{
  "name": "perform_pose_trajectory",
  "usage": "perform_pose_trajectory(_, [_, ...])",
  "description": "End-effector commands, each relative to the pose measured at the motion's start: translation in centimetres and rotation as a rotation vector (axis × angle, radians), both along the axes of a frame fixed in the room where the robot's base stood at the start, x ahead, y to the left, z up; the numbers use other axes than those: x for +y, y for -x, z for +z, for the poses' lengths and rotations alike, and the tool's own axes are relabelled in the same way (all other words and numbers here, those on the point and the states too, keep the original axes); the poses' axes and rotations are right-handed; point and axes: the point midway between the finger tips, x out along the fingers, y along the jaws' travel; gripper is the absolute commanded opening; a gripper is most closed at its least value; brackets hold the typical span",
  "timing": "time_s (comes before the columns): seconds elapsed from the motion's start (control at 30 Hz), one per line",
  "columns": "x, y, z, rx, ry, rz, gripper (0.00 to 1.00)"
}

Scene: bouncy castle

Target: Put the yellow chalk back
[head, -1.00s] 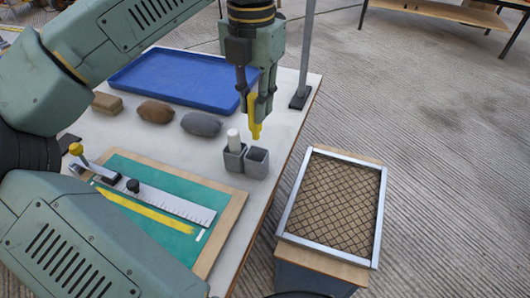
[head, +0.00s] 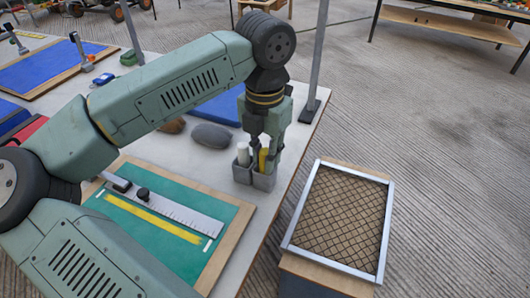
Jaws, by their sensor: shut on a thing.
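The yellow chalk (head: 263,160) is upright between the fingers of my gripper (head: 264,150), which is shut on it. Its lower end is inside the right-hand cup of a grey two-cup holder (head: 264,182). I cannot tell whether it touches the cup's bottom. A white chalk (head: 243,153) stands in the left-hand cup. The holder stands on the white table near its right edge.
A green board (head: 160,247) with a metal ruler (head: 180,213) and a yellow strip lies in front. A grey lump (head: 212,136) and a blue tray (head: 222,108) are behind. A metal post (head: 318,60) rises behind the holder. A framed mesh box (head: 338,222) stands to the right.

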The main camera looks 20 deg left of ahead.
Motion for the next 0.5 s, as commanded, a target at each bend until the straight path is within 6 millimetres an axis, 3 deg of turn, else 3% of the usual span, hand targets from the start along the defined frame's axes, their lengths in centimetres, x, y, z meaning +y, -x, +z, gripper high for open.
perform_pose_trajectory(0.17, [0.01, 0.0, -0.48, 0.0, 0.0, 0.0, 0.01])
perform_pose_trajectory(0.2, [0.01, 0.0, -0.37, 0.0, 0.0, 0.0, 0.21])
perform_pose_trajectory(0.3, [0.0, 0.0, -0.31, 0.0, 0.0, 0.0, 0.28])
perform_pose_trajectory(0.5, [0.0, 0.0, -0.3, 0.0, 0.0, 0.0, 0.28])
